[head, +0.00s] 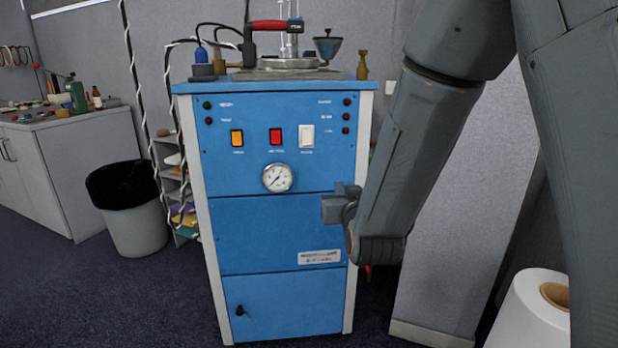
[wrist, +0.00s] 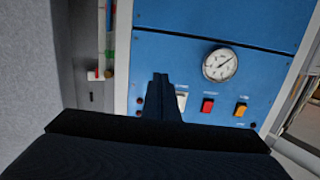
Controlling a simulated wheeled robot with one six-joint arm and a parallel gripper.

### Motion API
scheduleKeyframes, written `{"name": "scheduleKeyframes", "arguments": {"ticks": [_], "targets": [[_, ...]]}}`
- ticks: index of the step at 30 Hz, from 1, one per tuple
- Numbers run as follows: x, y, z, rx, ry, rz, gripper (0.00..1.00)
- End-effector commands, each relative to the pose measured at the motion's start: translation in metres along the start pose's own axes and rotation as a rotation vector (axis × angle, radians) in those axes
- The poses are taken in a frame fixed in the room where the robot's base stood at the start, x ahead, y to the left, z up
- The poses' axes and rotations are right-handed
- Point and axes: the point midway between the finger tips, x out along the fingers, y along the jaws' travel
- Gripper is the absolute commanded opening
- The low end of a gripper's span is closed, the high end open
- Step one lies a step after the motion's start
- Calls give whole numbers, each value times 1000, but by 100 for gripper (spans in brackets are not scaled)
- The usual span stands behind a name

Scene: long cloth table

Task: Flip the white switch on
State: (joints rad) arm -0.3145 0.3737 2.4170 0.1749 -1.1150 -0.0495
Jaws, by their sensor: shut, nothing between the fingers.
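The white switch (head: 306,135) is at the right end of a row of three rocker switches on the upper panel of a blue machine (head: 270,230). In the wrist view, where the panel appears upside down, the white switch (wrist: 182,101) is partly hidden behind my finger. My gripper (head: 342,203) is shut and empty, in front of the panel, below and to the right of the switch. Its closed fingertips also show in the wrist view (wrist: 160,78). I see no contact with the switch. I cannot tell which way the switch is tipped.
An orange switch (head: 237,138) and a red switch (head: 276,136) sit left of the white one. A round gauge (head: 277,178) is below them. A white roll (head: 530,310) is at the lower right.

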Motion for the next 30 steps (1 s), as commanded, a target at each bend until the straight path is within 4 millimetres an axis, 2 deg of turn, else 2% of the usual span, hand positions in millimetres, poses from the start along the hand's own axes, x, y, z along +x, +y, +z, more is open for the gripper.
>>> {"name": "scheduleKeyframes", "arguments": {"ticks": [1, 5, 9, 15, 21, 30], "targets": [[11, -9, 12, -3, 73, -8, 0], [19, -28, 8, -7, 288, -16, 0], [14, -46, 6, -8, 499, -22, 0], [-2, -61, 6, -7, 704, -24, 0], [-12, -66, 4, -5, 773, -23, 0], [-12, -66, 2, -5, 774, -22, 0]]}}
